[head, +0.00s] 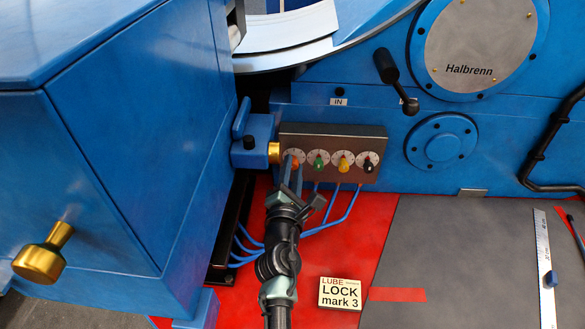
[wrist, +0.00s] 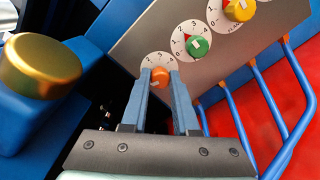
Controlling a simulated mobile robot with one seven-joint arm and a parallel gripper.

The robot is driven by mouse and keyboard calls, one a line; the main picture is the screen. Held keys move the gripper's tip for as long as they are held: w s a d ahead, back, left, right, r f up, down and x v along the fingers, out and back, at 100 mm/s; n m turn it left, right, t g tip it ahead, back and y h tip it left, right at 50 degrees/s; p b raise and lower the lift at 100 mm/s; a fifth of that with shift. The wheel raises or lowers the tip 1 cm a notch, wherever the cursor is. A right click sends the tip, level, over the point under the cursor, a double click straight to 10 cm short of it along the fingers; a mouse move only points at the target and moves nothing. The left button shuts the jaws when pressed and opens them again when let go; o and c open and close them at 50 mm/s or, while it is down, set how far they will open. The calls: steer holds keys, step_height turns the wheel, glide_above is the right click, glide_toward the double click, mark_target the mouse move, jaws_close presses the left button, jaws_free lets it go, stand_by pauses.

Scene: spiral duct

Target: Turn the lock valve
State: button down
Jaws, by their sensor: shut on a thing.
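A grey valve panel (head: 335,140) carries a row of coloured knobs on white numbered dials. The leftmost, an orange knob (wrist: 160,75), is between the fingertips of my gripper (wrist: 159,84), which is shut on it. In the head view my gripper (head: 291,168) partly covers that orange knob (head: 295,163). The knob's white mark seems to point to the lower left in the wrist view; its dial reading is unclear. The orange knob's label is hidden. A sign (head: 340,294) on the red floor reads "LUBE LOCK mark 3".
To the right are a green knob (head: 319,161), a yellow knob (head: 344,162) and a black knob (head: 368,163). A gold cap (wrist: 42,65) on a blue block stands close on the left. Blue pipes (head: 350,205) run below the panel. A black lever (head: 395,80) sticks out above right.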

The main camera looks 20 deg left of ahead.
steer(key=m, duration=0.5)
steer(key=shift+m, duration=0.3)
steer(key=m, duration=0.6)
steer(key=shift+g+y, duration=0.3)
steer(key=m, duration=0.5)
steer(key=shift+f, duration=0.1)
steer(key=m+b, duration=0.1)
steer(key=m, duration=0.4)
steer(key=shift+y+b, duration=0.3)
steer(key=shift+b, duration=0.05)
steer(key=c, duration=0.7)
jaws_free()
